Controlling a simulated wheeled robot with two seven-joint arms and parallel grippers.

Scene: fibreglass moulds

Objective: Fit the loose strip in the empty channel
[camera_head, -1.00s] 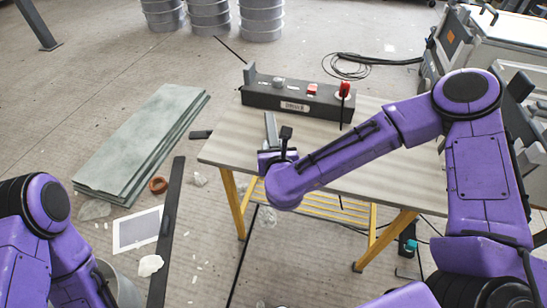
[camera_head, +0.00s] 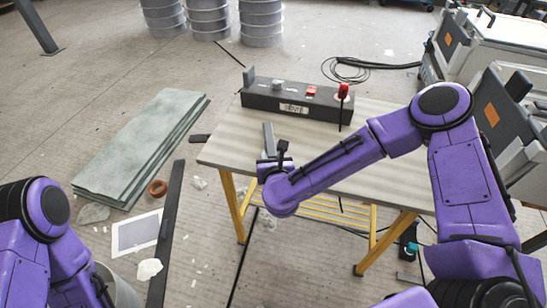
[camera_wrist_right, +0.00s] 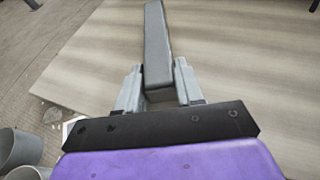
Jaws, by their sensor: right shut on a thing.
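A plain grey strip (camera_head: 268,138) is in my right gripper (camera_head: 270,158), above or on the near left part of the table; the gap below it cannot be judged. In the right wrist view the strip (camera_wrist_right: 156,45) stands out from between the two fingers of the gripper (camera_wrist_right: 158,84), which press on its sides. A long dark block (camera_head: 297,105) with a label on its front sits at the back of the table, apart from the strip. I cannot make out an empty channel in it. Only my left arm shows, at the lower left; its gripper is out of view.
The wooden-topped table (camera_head: 225,150) has yellow legs and free room around the strip. A red part (camera_head: 343,90) and other small parts sit on the block. Green-grey sheets (camera_head: 140,145) lie on the floor at left. A grey case (camera_head: 490,45) stands at right.

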